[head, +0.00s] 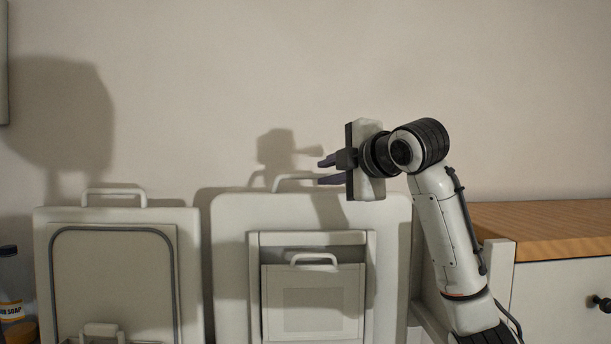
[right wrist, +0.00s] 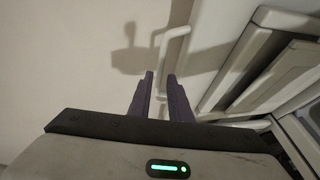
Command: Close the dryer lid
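Two toploader lids stand raised against the wall in the head view. The right lid (head: 230,260) has a framed inner panel with a small handle, like a lint filter, and looks like the dryer's. Its white edge handle (head: 291,179) is at the top. My right gripper (head: 322,171) is at the right part of that handle, fingers pointing left. Contact cannot be told. My left gripper is out of view.
The left lid (head: 115,270), with a grey seal loop, also stands raised. A soap bottle (head: 12,300) is at the far left. A wood-topped cabinet (head: 550,230) is at the right. The wall above the lids is clear.

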